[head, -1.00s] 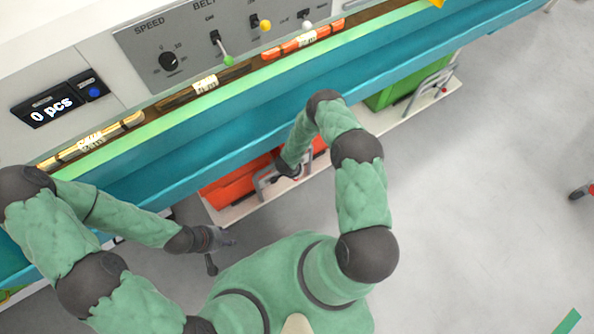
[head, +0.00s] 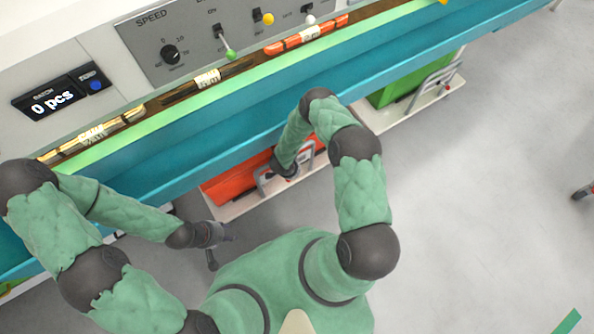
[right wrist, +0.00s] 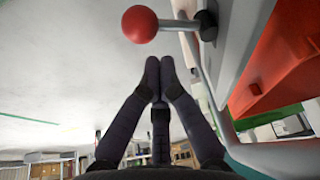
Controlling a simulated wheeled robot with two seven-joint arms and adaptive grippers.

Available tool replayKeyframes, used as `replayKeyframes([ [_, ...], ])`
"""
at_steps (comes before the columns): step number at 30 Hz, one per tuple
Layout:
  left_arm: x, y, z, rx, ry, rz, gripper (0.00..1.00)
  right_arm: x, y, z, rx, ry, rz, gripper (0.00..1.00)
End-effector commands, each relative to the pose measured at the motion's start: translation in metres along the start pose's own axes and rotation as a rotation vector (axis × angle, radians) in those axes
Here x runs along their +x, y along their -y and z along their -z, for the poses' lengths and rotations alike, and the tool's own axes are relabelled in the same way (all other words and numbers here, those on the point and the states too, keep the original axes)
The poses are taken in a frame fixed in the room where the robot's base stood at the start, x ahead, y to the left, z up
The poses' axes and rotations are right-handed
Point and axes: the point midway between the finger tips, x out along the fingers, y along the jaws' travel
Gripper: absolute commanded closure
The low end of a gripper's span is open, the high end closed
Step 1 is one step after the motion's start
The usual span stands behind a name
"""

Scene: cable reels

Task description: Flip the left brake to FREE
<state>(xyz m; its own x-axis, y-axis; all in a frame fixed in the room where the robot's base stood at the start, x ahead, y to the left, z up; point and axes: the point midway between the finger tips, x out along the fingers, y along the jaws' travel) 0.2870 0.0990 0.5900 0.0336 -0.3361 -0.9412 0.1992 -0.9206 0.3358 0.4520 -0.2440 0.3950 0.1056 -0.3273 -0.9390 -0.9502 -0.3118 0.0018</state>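A brake lever with a red ball knob (right wrist: 139,24) shows at the top of the right wrist view.
A grey tube handle (head: 264,184) stands at the red bin's cart. A green bin (head: 388,93) with another handle and red knob (head: 447,86) sits further right. The teal bench edge (head: 240,135) runs above both. Open floor lies right.

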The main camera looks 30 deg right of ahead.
Motion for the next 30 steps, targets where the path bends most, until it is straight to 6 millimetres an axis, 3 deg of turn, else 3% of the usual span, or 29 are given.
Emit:
replayKeyframes([
  [30,-0.003,-0.001,0.000,0.000,0.000,0.000,0.60,-0.004,-0.010,-0.009,0.001,-0.002,0.001,1.00],
])
